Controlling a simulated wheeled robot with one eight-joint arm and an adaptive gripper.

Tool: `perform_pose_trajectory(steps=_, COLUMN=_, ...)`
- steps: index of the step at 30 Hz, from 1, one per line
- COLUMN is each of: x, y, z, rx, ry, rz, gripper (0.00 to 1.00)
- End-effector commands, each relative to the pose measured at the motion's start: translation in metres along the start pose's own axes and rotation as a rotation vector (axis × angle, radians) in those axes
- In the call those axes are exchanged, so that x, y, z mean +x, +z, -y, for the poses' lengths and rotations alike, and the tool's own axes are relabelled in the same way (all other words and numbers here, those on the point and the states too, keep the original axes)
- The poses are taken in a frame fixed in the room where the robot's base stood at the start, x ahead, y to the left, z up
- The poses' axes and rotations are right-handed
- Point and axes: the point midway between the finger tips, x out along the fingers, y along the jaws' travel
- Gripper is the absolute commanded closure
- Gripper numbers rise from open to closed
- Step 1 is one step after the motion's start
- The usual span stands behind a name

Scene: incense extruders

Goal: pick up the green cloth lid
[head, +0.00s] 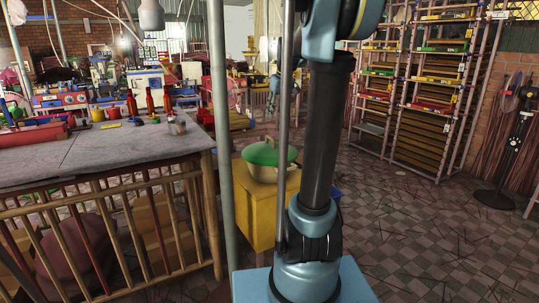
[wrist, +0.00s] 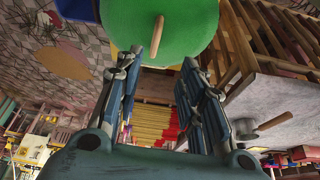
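The green cloth lid (head: 262,152) sits on a pale bowl (head: 268,180) on top of a yellow cabinet (head: 258,208), just left of my arm in the head view. My arm hides the right side of the cabinet. In the wrist view the lid (wrist: 190,25) fills the top middle, with a wooden handle (wrist: 155,38) sticking out of it. My gripper (wrist: 162,60) is open, its two fingers apart and pointing at the lid, with nothing held between them. The handle shows in line with the gap. Whether the fingertips touch the lid I cannot tell.
A grey-topped worktable (head: 90,157) with wooden rails stands left of the cabinet. A vertical metal pole (head: 221,130) stands between them. Tall tray racks (head: 425,90) and a standing fan (head: 508,150) are at right. The tiled floor (head: 420,235) at right is mostly clear.

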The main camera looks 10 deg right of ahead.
Motion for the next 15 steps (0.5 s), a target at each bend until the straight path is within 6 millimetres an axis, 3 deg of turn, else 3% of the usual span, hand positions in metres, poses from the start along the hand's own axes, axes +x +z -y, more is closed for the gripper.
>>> perform_pose_trajectory(steps=7, x=0.013, y=-0.013, z=-0.006, rx=-0.008, ry=-0.001, rz=-0.007, gripper=0.64)
perform_pose_trajectory(steps=15, x=0.059, y=-0.013, z=-0.005, rx=-0.008, ry=-0.001, rz=-0.007, gripper=0.64)
